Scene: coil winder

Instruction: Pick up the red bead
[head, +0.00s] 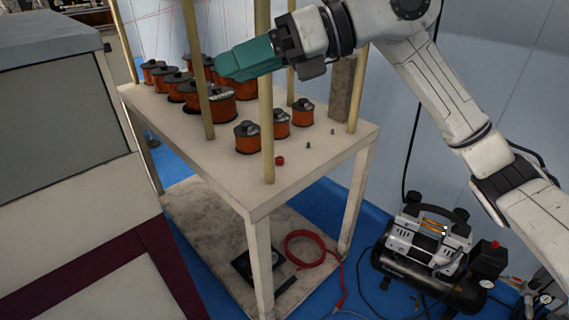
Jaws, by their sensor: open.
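The red bead (280,160) is a small round thing on the cream table top (318,160), near its front right part. It lies just right of a wooden post (266,120) and in front of several copper coils. My gripper (222,68) has teal fingers and is open, with nothing visible in it. It points left, above the table and over the back coils, up and to the left of the bead. The fingers overlap from this side, so the gap between them is hard to see.
Several copper coils (248,137) with black caps stand on the table. Wooden posts (357,95) rise from it. Two small dark pegs (308,145) are right of the bead. A grey cabinet (70,130) stands left; a compressor (430,250) sits on the floor at right.

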